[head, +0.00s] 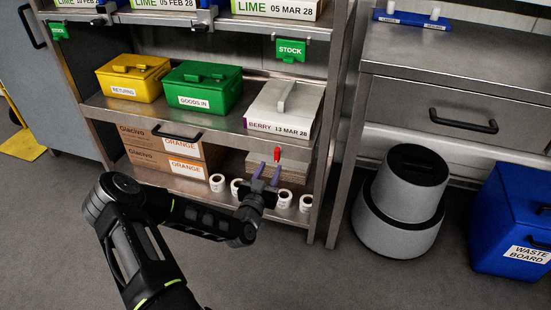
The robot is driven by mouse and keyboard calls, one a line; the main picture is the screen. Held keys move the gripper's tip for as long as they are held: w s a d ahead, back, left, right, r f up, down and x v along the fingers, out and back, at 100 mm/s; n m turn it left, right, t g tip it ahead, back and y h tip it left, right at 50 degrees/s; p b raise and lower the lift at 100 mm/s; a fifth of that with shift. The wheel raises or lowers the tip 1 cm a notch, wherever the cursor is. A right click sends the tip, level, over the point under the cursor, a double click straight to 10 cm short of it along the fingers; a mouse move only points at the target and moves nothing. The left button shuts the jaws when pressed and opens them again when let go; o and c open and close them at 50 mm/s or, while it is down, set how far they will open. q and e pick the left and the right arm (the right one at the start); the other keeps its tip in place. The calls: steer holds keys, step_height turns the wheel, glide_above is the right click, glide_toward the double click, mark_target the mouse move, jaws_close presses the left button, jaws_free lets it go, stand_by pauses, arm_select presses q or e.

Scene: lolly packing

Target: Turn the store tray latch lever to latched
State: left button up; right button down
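A small red piece (277,154), which may be the latch lever, shows just below the middle shelf's front edge. Whether it is a lever, and how it is turned, is too small to tell. My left gripper (266,174) reaches in from the lower left, its two purple fingers pointing up, just below the red piece. The fingers are apart with nothing seen between them. Whether they touch the red piece cannot be told. No store tray is clearly made out. My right gripper is not in view.
The rack's middle shelf (215,125) holds a yellow box (133,76), a green box (203,87) and a white BERRY box (285,108). Orange-labelled cartons (160,150) and several white rolls (217,183) are on the lower shelf. A rack post (337,130) stands right of my gripper.

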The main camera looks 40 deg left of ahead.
mark_target(276, 156)
arm_select(q)
steer(key=b+x, duration=0.1)
steer(key=x, duration=0.5)
steer(key=shift+w+a, duration=0.15)
steer(key=shift+w, duration=0.2)
steer(key=shift+c, duration=0.5)
jaws_close()
